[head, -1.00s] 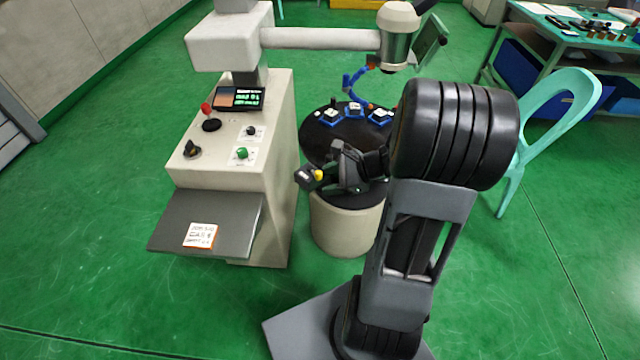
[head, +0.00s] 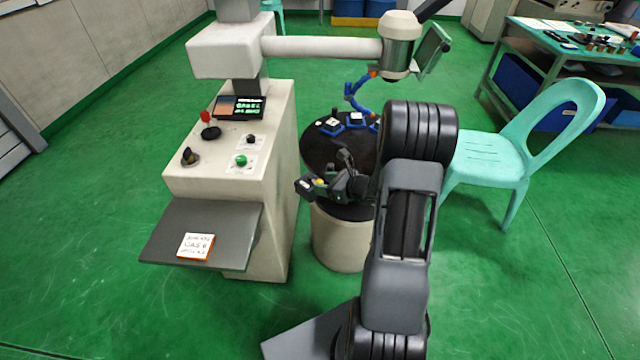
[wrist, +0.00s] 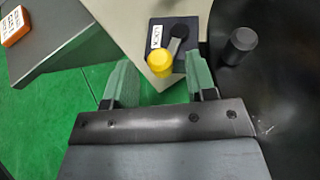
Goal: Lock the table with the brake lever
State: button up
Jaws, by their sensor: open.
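The brake lever has a yellow knob (wrist: 160,62) on a dark arm (wrist: 178,40), mounted on a dark plate with a white label in the wrist view. In the head view, the small yellow knob (head: 319,182) shows at the near left rim of the round black table (head: 318,150). My gripper (wrist: 158,66) is open, its two green fingers apart on either side of the knob in the wrist picture. I cannot tell whether the knob lies at fingertip depth. In the head view my gripper (head: 328,184) is small and partly hidden by my wrist.
A black upright peg (wrist: 238,46) stands right of the lever on the table. The cream machine console (head: 230,160), with a grey shelf (head: 200,230), stands left of the table. A turquoise chair (head: 490,155) stands at right. Blue fixtures (head: 330,126) sit on the table's far side.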

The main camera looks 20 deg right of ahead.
aim_at(315, 180)
jog(key=shift+x, duration=1.35)
jog(key=shift+c, duration=0.3)
jog(key=c, duration=0.8)
jog(key=shift+d+n+g+y, duration=0.3)
jog(key=shift+n+g+y, duration=0.1)
jog(key=shift+n+y, duration=0.3)
jog(key=o, duration=0.9)
jog(key=shift+c, duration=0.2)
